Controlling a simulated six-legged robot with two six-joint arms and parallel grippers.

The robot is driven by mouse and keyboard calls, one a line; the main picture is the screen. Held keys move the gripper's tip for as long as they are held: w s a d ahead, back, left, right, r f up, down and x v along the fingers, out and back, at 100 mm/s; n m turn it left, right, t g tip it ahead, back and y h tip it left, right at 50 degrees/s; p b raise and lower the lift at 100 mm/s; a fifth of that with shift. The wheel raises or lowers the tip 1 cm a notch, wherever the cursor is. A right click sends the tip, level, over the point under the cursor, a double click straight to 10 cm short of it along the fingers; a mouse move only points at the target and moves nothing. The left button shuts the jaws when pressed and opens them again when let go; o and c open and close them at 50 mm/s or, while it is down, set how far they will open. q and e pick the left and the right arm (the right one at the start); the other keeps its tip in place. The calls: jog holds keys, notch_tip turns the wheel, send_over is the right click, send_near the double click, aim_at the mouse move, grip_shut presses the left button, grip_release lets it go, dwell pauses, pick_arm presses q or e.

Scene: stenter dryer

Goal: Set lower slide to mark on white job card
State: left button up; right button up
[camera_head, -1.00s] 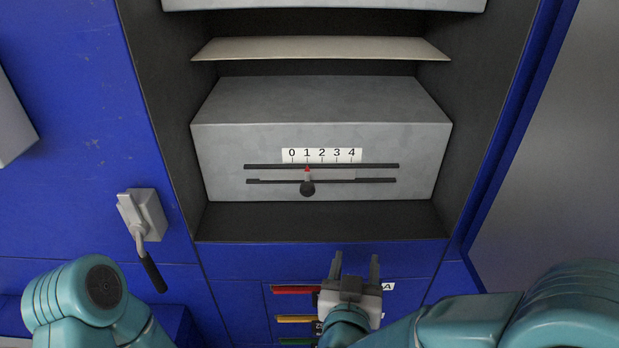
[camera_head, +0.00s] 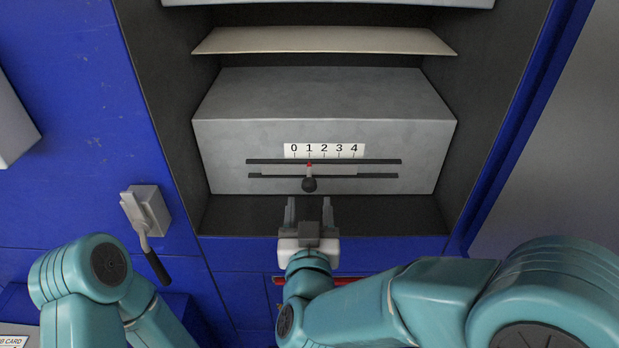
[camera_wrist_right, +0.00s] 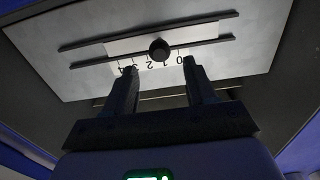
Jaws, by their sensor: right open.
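The lower slide is a grey box (camera_head: 400,150) in the dark recess, with a white scale (camera_head: 325,151) numbered 0 to 4. Its round dark knob (camera_head: 309,185) sits below a red pointer (camera_head: 309,164) that stands at 1. My right gripper (camera_head: 309,203) is open and empty just below and in front of the knob. In the right wrist view the knob (camera_wrist_right: 159,49) shows beyond and between the open fingers (camera_wrist_right: 160,65), apart from them. A white job card (camera_head: 14,341) shows only partly at the bottom left corner; its mark is out of view. My left gripper is out of view.
A beige shelf (camera_head: 325,41) lies above the slide box. A grey lever switch (camera_head: 147,215) with a dark handle is on the blue panel at left. A red handle (camera_head: 345,281) shows partly behind my right arm. The recess walls flank the box.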

aim_at(310, 189)
jog(key=w+p, duration=0.1)
jog(key=w, duration=0.6)
jog(key=shift+w, duration=0.15)
grip_shut()
